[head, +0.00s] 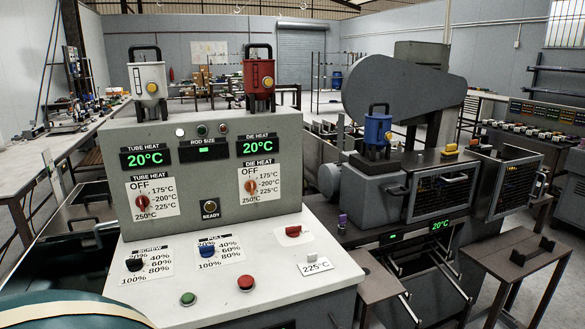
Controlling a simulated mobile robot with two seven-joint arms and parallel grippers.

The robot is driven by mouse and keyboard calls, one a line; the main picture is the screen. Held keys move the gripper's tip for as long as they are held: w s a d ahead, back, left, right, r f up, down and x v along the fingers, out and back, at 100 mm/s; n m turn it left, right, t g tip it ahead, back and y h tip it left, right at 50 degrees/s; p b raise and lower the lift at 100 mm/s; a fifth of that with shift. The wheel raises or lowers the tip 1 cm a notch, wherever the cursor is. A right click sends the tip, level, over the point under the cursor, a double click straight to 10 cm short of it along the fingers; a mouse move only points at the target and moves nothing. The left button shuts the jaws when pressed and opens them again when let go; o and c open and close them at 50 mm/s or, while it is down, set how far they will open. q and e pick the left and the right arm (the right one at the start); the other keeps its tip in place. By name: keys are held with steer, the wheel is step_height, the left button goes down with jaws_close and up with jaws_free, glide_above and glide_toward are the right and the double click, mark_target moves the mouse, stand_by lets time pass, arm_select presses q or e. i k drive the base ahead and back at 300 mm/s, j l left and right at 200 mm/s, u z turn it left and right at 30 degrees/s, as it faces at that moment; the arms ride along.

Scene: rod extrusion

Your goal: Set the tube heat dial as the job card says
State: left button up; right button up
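The tube heat dial (142,201) is a small red knob on the left of the grey upright panel (225,160) in the head view. Its scale plate reads OFF, 175, 200, 225 and 250°C; the knob's pointer is too small to read. The tube heat display (146,157) above it shows 20°C in green. A white card (316,265) reading 225°C stands at the right of the sloped console, with a small pale block (311,257) at its top edge. Neither of my grippers is in view.
The die heat dial (250,186) is a similar knob to the right, under a 20°C display (254,146). Black (134,264) and blue (207,250) knobs, green (188,299) and red (246,282) buttons and a red switch (293,231) sit on the console.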

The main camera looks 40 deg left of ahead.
mark_target(141, 202)
steer(key=u, duration=1.85)
